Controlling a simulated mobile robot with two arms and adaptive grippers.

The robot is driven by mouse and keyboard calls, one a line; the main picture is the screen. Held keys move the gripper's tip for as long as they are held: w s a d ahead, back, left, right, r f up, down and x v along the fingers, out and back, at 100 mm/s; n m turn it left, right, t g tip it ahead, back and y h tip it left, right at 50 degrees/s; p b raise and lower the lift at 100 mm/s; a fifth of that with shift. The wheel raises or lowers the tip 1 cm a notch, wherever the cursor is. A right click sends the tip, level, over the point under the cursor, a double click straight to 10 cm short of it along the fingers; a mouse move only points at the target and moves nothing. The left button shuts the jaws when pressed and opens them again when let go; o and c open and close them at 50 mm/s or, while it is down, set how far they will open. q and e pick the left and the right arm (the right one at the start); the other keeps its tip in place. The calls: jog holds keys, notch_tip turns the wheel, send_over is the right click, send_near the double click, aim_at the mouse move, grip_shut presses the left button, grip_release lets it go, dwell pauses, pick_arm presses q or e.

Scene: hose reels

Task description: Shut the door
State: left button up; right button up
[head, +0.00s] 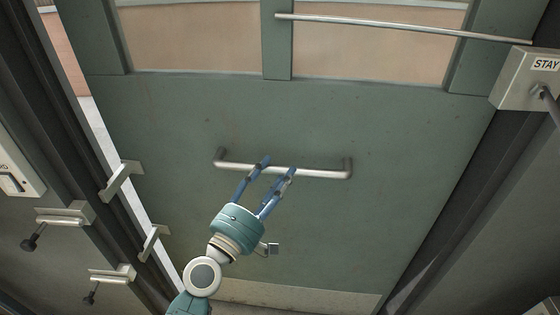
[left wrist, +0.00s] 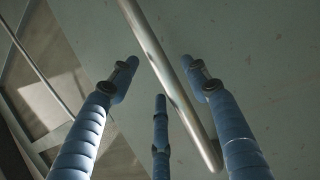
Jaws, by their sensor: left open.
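The green door (head: 400,130) fills the middle of the head view, with glazed panes above and a plain panel below. It stands ajar, with a bright gap along its left edge. A horizontal metal pull handle (head: 325,173) is fixed across the panel. My left gripper (head: 278,166) is open at the middle of the handle. In the left wrist view the handle bar (left wrist: 150,45) runs between the spread blue fingers of the gripper (left wrist: 160,75). I cannot tell whether any finger touches the bar. My right gripper is out of view.
A metal stay rod (head: 400,28) crosses the door's top right to a grey box (head: 528,80) marked "STAY". Metal latch brackets (head: 120,180) stand at the door's left edge and on the left wall. A pale strip (head: 290,296) lies along the door's bottom.

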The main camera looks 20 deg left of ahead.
aim_at(277, 153)
pick_arm(q)
jog(key=shift+x, duration=1.3)
